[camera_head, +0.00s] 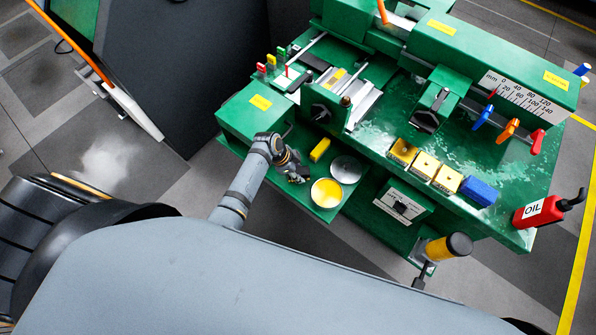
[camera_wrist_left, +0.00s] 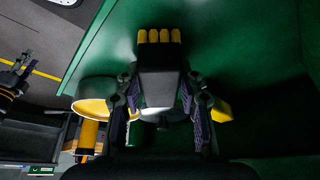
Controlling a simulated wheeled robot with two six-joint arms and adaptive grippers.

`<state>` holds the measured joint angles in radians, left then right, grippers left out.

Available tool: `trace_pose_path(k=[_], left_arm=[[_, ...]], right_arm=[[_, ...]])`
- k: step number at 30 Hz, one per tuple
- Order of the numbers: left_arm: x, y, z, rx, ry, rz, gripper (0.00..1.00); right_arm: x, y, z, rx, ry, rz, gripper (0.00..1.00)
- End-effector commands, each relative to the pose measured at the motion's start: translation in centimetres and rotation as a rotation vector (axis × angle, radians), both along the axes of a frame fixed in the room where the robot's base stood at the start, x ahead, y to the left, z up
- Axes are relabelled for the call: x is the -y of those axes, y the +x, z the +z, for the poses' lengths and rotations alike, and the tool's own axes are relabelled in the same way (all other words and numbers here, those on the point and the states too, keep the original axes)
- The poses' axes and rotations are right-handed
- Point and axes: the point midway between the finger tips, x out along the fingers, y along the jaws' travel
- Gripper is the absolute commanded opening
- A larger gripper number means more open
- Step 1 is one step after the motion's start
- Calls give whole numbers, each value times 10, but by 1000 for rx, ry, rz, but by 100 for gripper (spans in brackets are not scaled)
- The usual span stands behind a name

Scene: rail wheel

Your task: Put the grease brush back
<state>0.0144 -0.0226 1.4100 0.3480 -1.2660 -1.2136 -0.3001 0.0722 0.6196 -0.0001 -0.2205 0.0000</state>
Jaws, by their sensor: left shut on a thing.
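My left gripper (camera_head: 296,174) is low over the front left of the green bench, beside the yellow grease tin (camera_head: 327,192). In the left wrist view its fingers (camera_wrist_left: 160,112) are shut on a dark block with several yellow tufts at its far end, which looks like the grease brush (camera_wrist_left: 160,75). In the head view the gripper hides the brush. The tin also shows in the wrist view (camera_wrist_left: 90,108), left of the fingers. What looks like my right gripper (camera_wrist_left: 15,78) is at the left edge there, too small to read.
A yellow block (camera_head: 320,150) and a round grey lid (camera_head: 346,168) lie close to the left gripper. Yellow blocks (camera_head: 424,166), a blue block (camera_head: 479,190) and a red oil can (camera_head: 540,211) stand farther right. A green vise-like fixture (camera_head: 325,104) rises behind.

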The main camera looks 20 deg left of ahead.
Motion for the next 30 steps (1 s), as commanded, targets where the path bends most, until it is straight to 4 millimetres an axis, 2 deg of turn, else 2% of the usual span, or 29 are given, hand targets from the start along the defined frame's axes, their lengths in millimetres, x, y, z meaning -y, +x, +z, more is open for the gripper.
trace_pose_path(k=[7, 8, 12, 23, 26, 30], left_arm=[[0, 0, -3, 0, 0, 0, 7], [0, 0, -3, 0, 0, 0, 40], [0, 0, -2, 0, 0, 0, 59], [-1, 0, 3, 1, 0, 0, 60], [-6, -2, 17, 3, 0, 0, 60], [-19, -8, 48, 4, 2, -1, 60]], right_arm=[[3, 0, -2, 0, -4, 2, 40], [4, 0, -1, 0, -5, 2, 40], [6, 0, -1, 1, -8, 2, 40], [7, 0, 2, 1, -9, 3, 40], [7, 1, 2, 1, -9, 3, 40], [7, 1, 2, 1, -9, 3, 40]])
